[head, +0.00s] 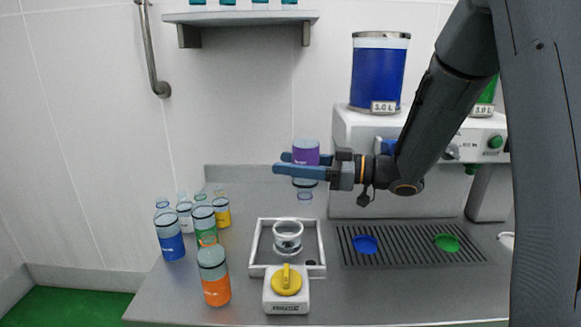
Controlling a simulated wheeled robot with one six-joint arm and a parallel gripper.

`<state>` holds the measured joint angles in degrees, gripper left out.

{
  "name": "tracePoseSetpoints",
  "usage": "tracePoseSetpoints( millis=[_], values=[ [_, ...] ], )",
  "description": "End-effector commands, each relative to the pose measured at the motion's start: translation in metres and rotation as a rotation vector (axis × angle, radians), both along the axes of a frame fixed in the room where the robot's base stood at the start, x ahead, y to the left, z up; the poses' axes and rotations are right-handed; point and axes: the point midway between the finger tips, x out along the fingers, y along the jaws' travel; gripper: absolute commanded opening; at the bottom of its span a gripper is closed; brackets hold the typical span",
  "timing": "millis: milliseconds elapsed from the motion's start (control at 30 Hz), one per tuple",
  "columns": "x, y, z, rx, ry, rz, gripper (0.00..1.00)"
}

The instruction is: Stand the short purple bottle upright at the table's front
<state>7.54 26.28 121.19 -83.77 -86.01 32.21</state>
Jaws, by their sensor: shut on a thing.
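The purple bottle (305,149) is in my gripper (285,164), whose two blue fingers are shut around its middle. The bottle looks upside down, with its purple part at the top and its clear shoulder and narrow neck pointing down. It is held in the air above the back of the grey table (210,300), behind and above a white tray. The fingers hide the middle of the bottle. The front of the table runs along the bottom of the view.
Several bottles stand at the left, including a blue one (171,244) and an orange one (214,287) near the front. A white tray (255,245) holds a clear cup (288,237); a yellow-knobbed device (286,294) stands before it. A drip grate (400,256) lies right. The front right is clear.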

Motion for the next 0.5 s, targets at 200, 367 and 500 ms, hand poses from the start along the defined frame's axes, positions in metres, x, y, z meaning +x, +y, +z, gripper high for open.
tracePoseSetpoints(
  millis=[200,367,500],
  values=[
    [0.0019,-0.0001,0.0002,-0.026,-0.103,0.000,0.20],
    [0.0023,-0.0002,-0.0012,-0.080,-0.303,0.000,0.20],
    [0.0020,-0.0001,-0.0005,-0.117,-0.444,0.000,0.20]
  ],
)
